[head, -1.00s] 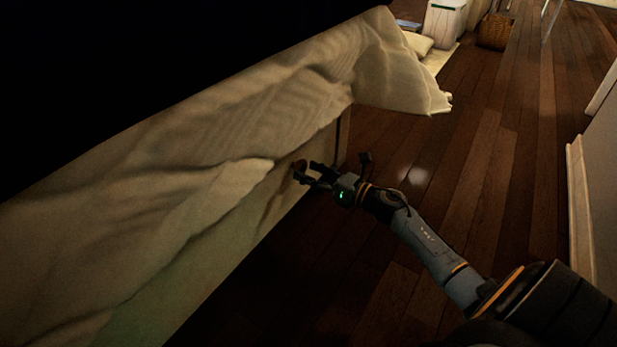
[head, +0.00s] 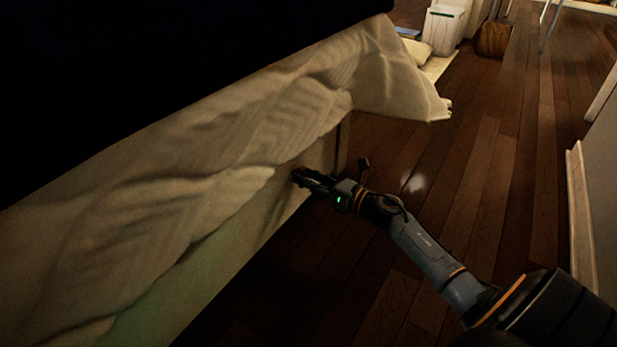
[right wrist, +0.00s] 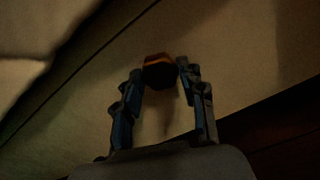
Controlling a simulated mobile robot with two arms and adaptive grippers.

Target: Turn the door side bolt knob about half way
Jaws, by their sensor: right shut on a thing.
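The bolt knob (right wrist: 160,75) is a small dark, faceted piece with an orange-brown top, on the pale side panel (right wrist: 235,60) of the bed. In the right wrist view it sits between the tips of my right gripper (right wrist: 159,76), one finger on each side. In the head view my right gripper (head: 303,177) reaches the panel below the hanging sheet and is shut on the knob, which is mostly hidden by the fingers there. How far the knob is turned cannot be told. My left gripper is not in view.
A cream sheet (head: 200,180) hangs over the bed side, just above my right gripper. Dark wooden floor (head: 470,200) is open to the right. A white bin (head: 443,30) and a wicker basket (head: 494,38) stand at the back. A pale wall edge (head: 580,220) is at right.

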